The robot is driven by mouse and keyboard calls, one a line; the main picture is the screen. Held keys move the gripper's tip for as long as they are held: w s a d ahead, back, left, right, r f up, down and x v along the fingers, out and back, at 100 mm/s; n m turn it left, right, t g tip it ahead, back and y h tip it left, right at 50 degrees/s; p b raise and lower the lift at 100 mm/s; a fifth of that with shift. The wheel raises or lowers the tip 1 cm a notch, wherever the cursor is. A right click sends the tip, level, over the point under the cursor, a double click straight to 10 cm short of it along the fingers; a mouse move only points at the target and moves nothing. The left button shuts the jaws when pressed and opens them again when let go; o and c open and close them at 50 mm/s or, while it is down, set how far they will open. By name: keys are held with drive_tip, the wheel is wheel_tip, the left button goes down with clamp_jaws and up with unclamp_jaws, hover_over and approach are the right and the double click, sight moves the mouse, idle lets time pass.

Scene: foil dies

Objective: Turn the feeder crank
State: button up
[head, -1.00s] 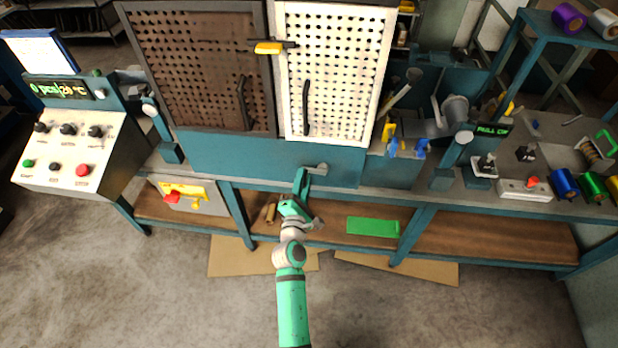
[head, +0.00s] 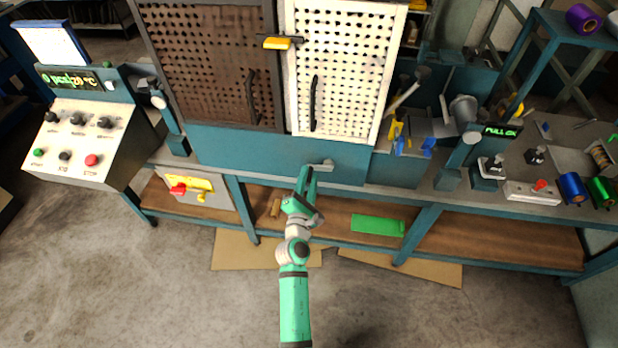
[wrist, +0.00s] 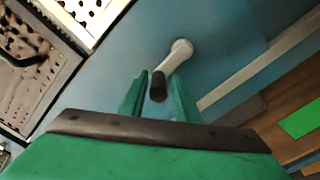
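The feeder crank (head: 322,164) sticks out from the blue front panel below the light perforated door in the head view. In the wrist view its pale arm (wrist: 179,50) comes off the panel and ends in a dark handle (wrist: 157,87). My green gripper (head: 307,178) is right at the crank, just below and left of it in the head view. In the wrist view my gripper (wrist: 159,90) has its fingers apart, one on each side of the handle. The fingers look open; whether either touches the handle cannot be told.
Two perforated doors, dark (head: 208,65) and light (head: 345,70), stand above the panel. A control console (head: 85,150) is at left. A lower shelf (head: 340,212) with a green plate (head: 377,225) runs beneath.

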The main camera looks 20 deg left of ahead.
drive_tip(key=shift+o, duration=0.2)
drive_tip(key=s+d, duration=0.2)
drive_tip(key=s, duration=0.8)
drive_tip(key=shift+s, duration=0.3)
drive_tip(key=s+d+f+m+g, duration=0.1)
drive_tip(key=s+d+f+m, duration=0.1)
drive_tip(key=s+d+m, duration=0.65)
drive_tip(key=s+d+f+m+g, duration=0.1)
drive_tip(key=s+d+f+m, duration=0.3)
drive_tip(key=s, duration=0.7)
drive_tip(key=s+d+r+m+h, duration=0.1)
drive_tip(key=s+d+r+m, duration=0.3)
drive_tip(key=s+m, duration=0.3)
drive_tip(key=s+d+r+m+h, duration=0.2)
drive_tip(key=s+d+r+m, duration=0.1)
drive_tip(key=s+r+m, duration=0.3)
drive_tip(key=shift+s+d+m, duration=0.35)
drive_tip(key=shift+s+m, duration=0.5)
drive_tip(key=shift+m, duration=0.4)
